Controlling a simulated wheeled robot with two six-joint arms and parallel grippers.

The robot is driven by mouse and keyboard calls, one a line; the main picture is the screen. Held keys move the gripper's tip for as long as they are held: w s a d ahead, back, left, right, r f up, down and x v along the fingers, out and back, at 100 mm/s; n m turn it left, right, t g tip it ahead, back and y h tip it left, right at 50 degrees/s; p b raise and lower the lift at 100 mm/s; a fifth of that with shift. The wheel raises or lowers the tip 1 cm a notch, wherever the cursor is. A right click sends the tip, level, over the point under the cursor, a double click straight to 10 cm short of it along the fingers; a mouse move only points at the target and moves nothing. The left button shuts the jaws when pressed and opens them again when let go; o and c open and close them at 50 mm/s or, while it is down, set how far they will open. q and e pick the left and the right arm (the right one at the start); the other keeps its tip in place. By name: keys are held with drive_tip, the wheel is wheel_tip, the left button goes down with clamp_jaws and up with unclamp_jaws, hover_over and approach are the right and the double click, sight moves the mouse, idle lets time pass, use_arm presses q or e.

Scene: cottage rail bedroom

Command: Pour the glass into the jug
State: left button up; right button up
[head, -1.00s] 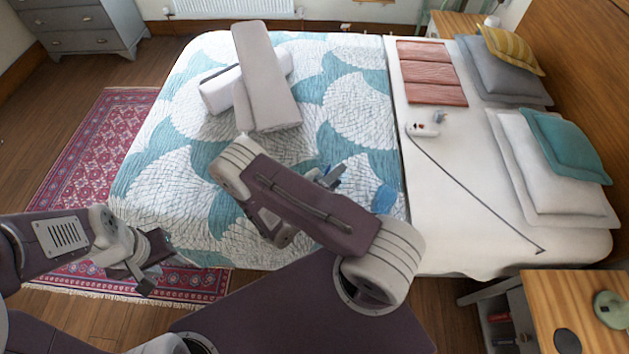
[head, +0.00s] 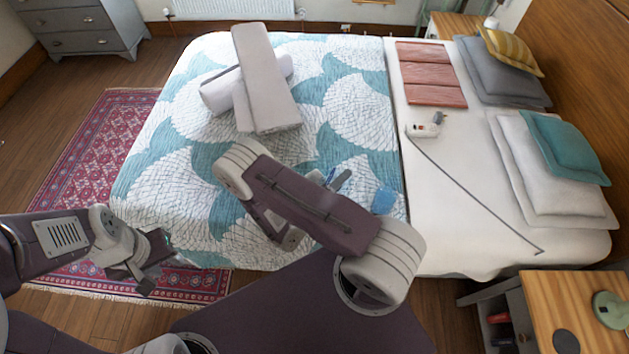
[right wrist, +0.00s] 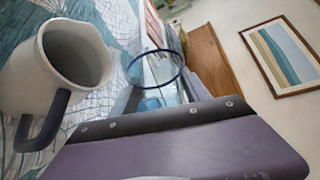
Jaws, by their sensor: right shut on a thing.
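A white jug (right wrist: 35,80) with a dark grey handle shows at the left of the right wrist view, its mouth towards the camera. The clear glass (right wrist: 158,91) with a dark blue rim is between the fingers of my right gripper (right wrist: 155,95), which is shut on it. The glass is to the right of the jug in that view and apart from it. I cannot tell what is in the glass. In the head view my right forearm hides the jug and most of the right gripper (head: 337,180). My left gripper (head: 150,275) is beside the bed, its jaws unclear.
A wooden nightstand (head: 560,295) stands at right.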

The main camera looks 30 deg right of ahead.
drive_tip(key=shift+s+d, duration=0.1)
drive_tip(key=r+m+p, duration=0.1)
drive_tip(key=p, duration=0.1)
drive_tip(key=shift+m+y+p, duration=0.3)
drive_tip(key=shift+y, duration=0.1)
drive_tip(key=shift+f+m+t+y+b, duration=0.3)
drive_tip(key=shift+f+m+b, duration=0.1)
drive_tip(key=shift+f, duration=0.3)
drive_tip(key=shift+r+m+p, duration=0.4)
drive_tip(key=shift+m+p, duration=0.1)
drive_tip(key=shift+p, duration=0.3)
drive_tip(key=shift+d+f+m+t+y, duration=0.1)
drive_tip(key=shift+f+m+t+y, duration=0.2)
drive_tip(key=shift+m+y, duration=0.15)
drive_tip(key=f, duration=0.1)
drive_tip(key=m+y, duration=0.1)
drive_tip(key=s+f+m+t, duration=0.1)
drive_tip(key=shift+d+f+b, duration=0.3)
drive_tip(key=shift+d, duration=0.1)
wheel_tip(320, 180, down, 6)
drive_tip(key=s+d+m+t+y+b, duration=0.1)
drive_tip(key=s+m, duration=0.1)
drive_tip(key=m, duration=0.2)
drive_tip(key=shift+d+t+y+b, duration=0.35)
drive_tip(key=shift+t+b, duration=0.05)
